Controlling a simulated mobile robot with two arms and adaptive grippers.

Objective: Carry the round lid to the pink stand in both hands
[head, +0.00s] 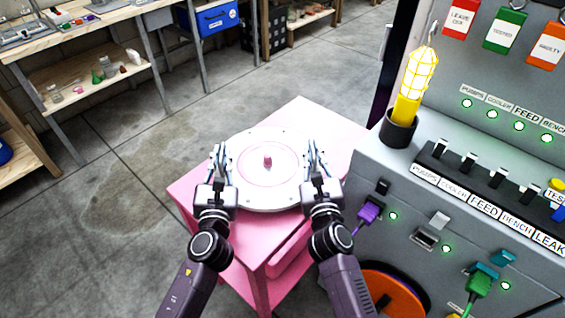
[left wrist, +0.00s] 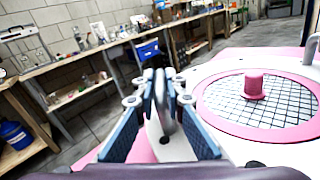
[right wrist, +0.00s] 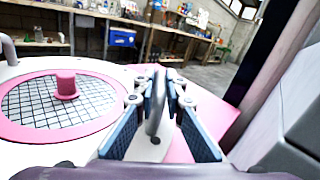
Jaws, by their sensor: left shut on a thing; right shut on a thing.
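The round lid (head: 284,194) is white with a pink ring, a mesh centre and a pink knob (head: 267,162). In the head view it is over the top of the pink stand (head: 334,137); I cannot tell whether it touches. My left gripper (head: 222,160) is shut on the metal handle (left wrist: 164,110) at the lid's left side. My right gripper (head: 312,158) is shut on the handle (right wrist: 157,105) at its right side. The lid looks about level. Its underside is hidden.
A grey control panel (head: 385,163) with switches and plugs stands close to the stand's right side, with a yellow caged lamp (head: 417,75) on it. Wooden benches (head: 85,40) line the back wall. The concrete floor (head: 110,200) at left is clear.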

